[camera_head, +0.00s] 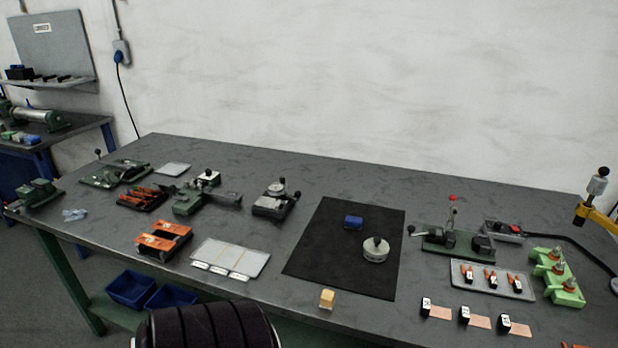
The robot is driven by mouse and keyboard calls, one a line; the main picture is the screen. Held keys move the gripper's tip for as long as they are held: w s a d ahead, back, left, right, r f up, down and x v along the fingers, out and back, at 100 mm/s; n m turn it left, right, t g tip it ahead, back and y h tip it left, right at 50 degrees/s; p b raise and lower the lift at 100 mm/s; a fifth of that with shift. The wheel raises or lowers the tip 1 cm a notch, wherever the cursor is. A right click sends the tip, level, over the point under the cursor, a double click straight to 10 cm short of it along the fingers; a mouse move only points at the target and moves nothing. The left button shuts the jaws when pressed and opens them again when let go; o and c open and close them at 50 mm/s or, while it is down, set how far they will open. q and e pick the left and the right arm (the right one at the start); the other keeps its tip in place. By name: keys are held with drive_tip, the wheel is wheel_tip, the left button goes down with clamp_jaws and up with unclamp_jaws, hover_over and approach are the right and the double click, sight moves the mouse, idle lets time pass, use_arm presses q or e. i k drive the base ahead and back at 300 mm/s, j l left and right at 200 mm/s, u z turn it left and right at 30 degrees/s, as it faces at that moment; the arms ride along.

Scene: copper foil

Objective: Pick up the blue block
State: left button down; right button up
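The blue block (353,222) lies on the upper part of the black mat (328,260) on the grey workbench. It is small and nothing covers it. A round pale metal piece with a dark knob (375,250) stands on the mat just to the lower right of the block, apart from it. Neither my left gripper nor my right gripper is in view.
A white tray (240,257) and orange-topped holder (164,239) are further left. A green lever fixture (452,241) stands to the right. The mat's lower part is clear.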

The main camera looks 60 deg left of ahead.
sight(351, 222)
drive_tip(key=u, duration=1.7)
drive_tip(key=i+j, duration=0.1)
